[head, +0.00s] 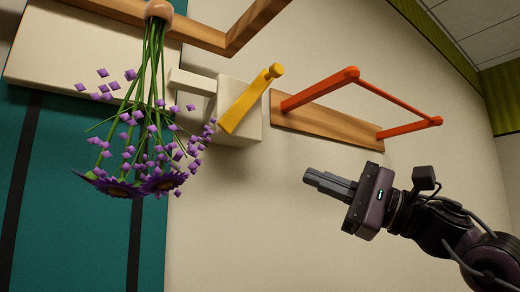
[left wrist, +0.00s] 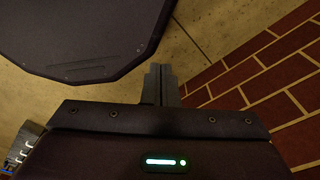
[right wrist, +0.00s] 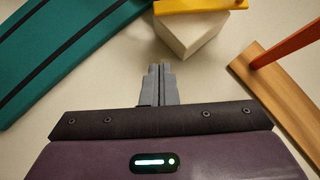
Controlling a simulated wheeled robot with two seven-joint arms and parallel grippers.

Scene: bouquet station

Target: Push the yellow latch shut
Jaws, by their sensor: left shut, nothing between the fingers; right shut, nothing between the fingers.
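The yellow latch (head: 250,101) is a bar with a round knob at its upper right end. It sits tilted on a cream block (head: 237,126) fixed to the wall. A pale bar (head: 192,82) sticks out of the block to the left. In the right wrist view the latch (right wrist: 200,5) shows at the top edge, above the cream block (right wrist: 187,33). My right gripper (head: 307,178) is shut and empty, below and right of the latch, apart from it. It also shows in the right wrist view (right wrist: 160,68). My left gripper (left wrist: 160,70) is shut and empty, away from the latch.
A red-orange rail (head: 395,96) on a wooden board (head: 320,124) sticks out right of the latch. Purple flowers (head: 150,150) hang upside down at its left, before a teal panel (head: 60,180). The wall below the latch is clear.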

